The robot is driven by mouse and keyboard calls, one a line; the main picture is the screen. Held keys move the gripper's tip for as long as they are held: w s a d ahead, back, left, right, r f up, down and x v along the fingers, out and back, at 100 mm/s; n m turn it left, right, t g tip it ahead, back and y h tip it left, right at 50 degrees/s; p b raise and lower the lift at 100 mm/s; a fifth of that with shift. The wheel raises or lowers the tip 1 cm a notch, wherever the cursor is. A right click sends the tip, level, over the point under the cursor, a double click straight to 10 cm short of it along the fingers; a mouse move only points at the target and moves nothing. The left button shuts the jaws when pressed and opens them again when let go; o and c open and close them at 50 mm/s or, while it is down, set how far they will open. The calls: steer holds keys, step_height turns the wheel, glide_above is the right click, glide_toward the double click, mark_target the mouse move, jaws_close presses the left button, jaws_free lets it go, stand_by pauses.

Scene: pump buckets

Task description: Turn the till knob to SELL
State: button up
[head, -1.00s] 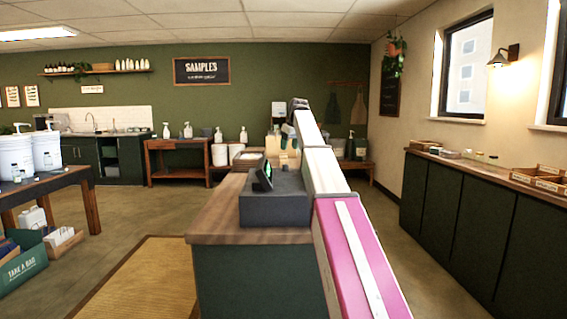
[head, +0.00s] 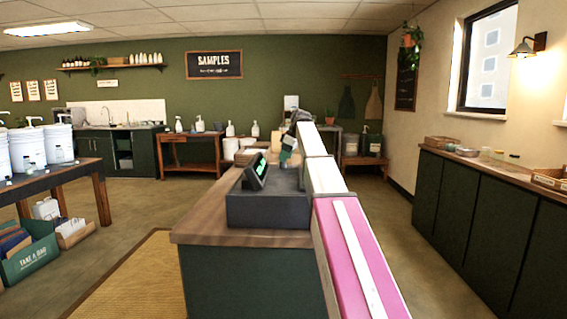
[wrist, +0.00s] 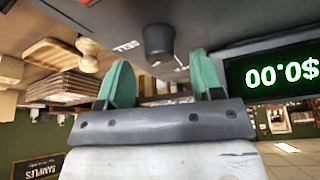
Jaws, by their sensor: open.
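The till is a dark grey box (head: 268,208) on the wooden counter, with a tilted screen (head: 257,171) glowing green. In the wrist view, which is upside down, the screen (wrist: 275,74) reads $0.00. The knob (wrist: 159,38) is a dark round cylinder on the till's grey top. The white word SELL (wrist: 127,45) is printed beside it. My gripper (wrist: 160,62) has two teal fingers, spread apart and empty, with the knob ahead between their tips. In the head view my gripper (head: 289,152) is over the till's far part; the knob is hidden there.
The counter's wooden top (head: 205,222) is bare left of the till. In the wrist view a brown stack (wrist: 62,84) and a wooden board (wrist: 55,52) lie to the left. A table with white buckets (head: 27,148) stands at left; dark cupboards (head: 480,215) line the right wall.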

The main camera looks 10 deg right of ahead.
mark_target(283, 164)
steer(key=shift+x, duration=1.45)
steer(key=c, duration=0.9)
steer(key=shift+o, duration=0.2)
steer(key=shift+m, duration=0.4)
steer(key=shift+s+m+t, duration=0.1)
steer(key=shift+m+t, duration=0.4)
steer(key=shift+m, duration=0.4)
steer(key=shift+m+t+h, duration=0.4)
steer(key=shift+m+h, duration=0.3)
steer(key=shift+m, duration=0.8)
